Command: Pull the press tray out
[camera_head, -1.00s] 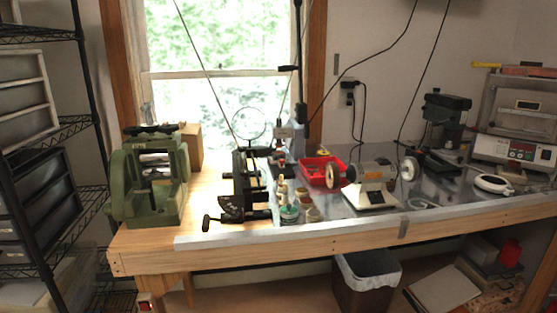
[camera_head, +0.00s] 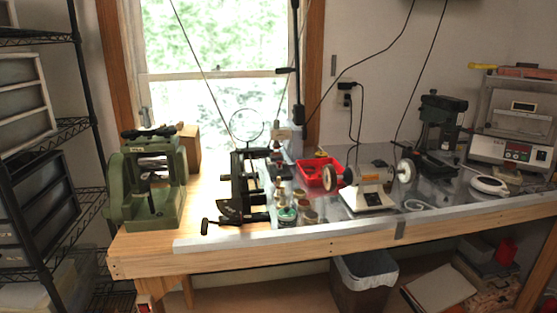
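A green press-like machine (camera_head: 168,208) stands at the left end of the wooden bench. It has a dark bar across its top and an opening in its middle. Dark and grey parts show inside the opening, too small for me to tell which is the tray. A smaller dark drill-press-like machine (camera_head: 440,125) stands at the back right of the bench. Neither of my grippers shows in the head view.
The wooden bench (camera_head: 150,262) runs across the view. A black tool (camera_head: 240,190), red bin (camera_head: 321,171) and bench grinder (camera_head: 368,190) stand on it. A wire shelf (camera_head: 84,130) is at left, and a waste bin (camera_head: 362,290) is below.

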